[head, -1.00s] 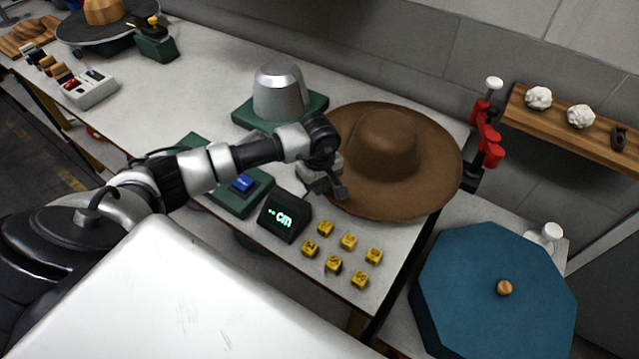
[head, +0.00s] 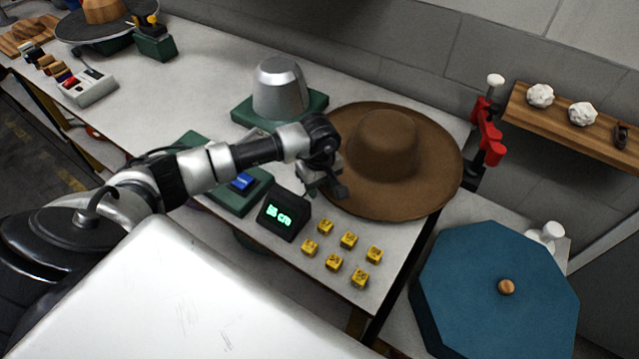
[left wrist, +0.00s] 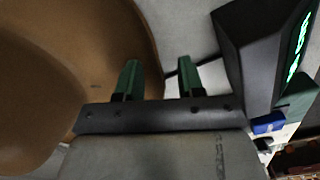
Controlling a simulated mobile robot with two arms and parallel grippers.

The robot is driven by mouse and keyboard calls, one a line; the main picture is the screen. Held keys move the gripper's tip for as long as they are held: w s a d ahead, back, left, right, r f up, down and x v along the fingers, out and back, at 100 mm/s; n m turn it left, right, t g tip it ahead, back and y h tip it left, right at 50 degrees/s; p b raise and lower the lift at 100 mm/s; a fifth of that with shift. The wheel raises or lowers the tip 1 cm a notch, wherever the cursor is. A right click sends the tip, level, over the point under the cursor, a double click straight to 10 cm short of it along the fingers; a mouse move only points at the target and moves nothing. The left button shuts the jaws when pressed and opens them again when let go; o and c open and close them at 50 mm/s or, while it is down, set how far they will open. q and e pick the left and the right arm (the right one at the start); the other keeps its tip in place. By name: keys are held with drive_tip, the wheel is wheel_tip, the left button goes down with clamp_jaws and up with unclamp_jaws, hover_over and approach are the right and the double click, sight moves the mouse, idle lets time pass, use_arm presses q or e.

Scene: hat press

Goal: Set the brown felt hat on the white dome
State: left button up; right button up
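The brown felt hat (head: 390,150) lies brim down on the table, to the right of the dome. The dome (head: 279,88) looks silver-grey rather than white and stands bare on a green base. My left gripper (head: 335,188) is at the hat's near-left brim. In the left wrist view, the two green fingers of my left gripper (left wrist: 160,75) are apart. The brim edge of the hat (left wrist: 60,70) runs between them as seen there; I cannot tell whether either finger touches it. My right gripper is not in view.
A small display (head: 284,214) with green digits, a blue button (head: 243,182) and several yellow blocks (head: 348,240) stand near the gripper. A red clamp (head: 488,140) is at the table's right edge. A blue octagonal lid (head: 500,290) lies to the lower right.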

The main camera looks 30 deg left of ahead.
use_arm(q)
wheel_tip(320, 180, up, 11)
drive_tip(key=b, duration=0.2)
idle(0.3)
drive_tip(key=shift+s+f, duration=0.1)
drive_tip(key=shift+f, duration=0.05)
